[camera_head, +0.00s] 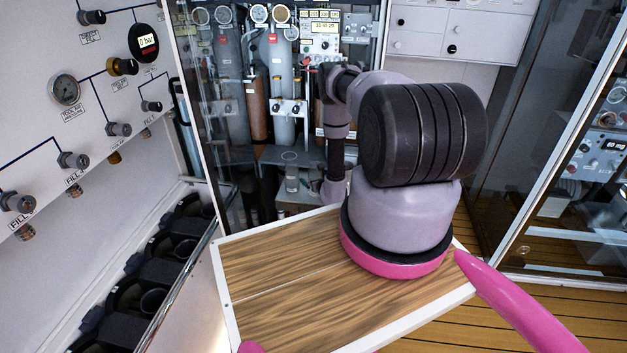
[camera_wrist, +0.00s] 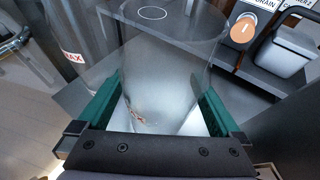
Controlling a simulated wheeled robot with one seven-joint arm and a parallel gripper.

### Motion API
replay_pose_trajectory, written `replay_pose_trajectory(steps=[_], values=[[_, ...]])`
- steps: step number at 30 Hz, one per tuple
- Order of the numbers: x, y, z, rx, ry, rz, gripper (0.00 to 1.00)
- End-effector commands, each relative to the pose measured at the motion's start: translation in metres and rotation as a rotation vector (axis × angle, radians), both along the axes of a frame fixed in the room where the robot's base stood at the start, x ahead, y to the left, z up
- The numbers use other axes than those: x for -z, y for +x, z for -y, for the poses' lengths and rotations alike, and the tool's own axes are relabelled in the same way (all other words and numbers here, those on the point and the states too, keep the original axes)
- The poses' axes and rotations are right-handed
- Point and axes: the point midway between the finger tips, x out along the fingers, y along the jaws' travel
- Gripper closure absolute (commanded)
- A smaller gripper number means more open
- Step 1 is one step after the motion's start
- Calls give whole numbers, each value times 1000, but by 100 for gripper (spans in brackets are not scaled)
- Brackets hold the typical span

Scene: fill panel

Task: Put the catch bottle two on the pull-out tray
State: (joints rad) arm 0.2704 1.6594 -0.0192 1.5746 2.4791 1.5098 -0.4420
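In the wrist view a clear, round bottle (camera_wrist: 165,75) stands between the two green fingers of my gripper (camera_wrist: 160,95). The fingers are wide apart, close along its sides; I cannot tell whether they press on it. No number is readable on it, so I cannot confirm it is catch bottle two. A small clear bottle (camera_head: 291,179) shows low in the cabinet in the head view, left of my wrist. My gripper's fingers are not clear there. A wood-topped surface with a white rim (camera_head: 232,312), seemingly the pull-out tray, lies in front; my arm hides its right part.
A clear part marked MAX (camera_wrist: 72,57) is left of the bottle in the wrist view. An orange disc (camera_wrist: 243,28) and a grey box (camera_wrist: 282,55) are at right. Glass (camera_head: 205,110) edges the cabinet. The fill panel (camera_head: 60,130) is at left. The wood's left half is bare.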

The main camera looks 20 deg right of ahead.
Motion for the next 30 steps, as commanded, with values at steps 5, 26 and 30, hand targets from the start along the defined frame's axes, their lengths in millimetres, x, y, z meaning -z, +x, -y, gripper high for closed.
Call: replay_pose_trajectory(steps=[5, 26, 30], values=[[-5, -2, 0, 0, 0, 0, 0], [-48, -108, -5, 0, 1, 0, 0], [-50, -111, -5, 0, 0, 0, 0]])
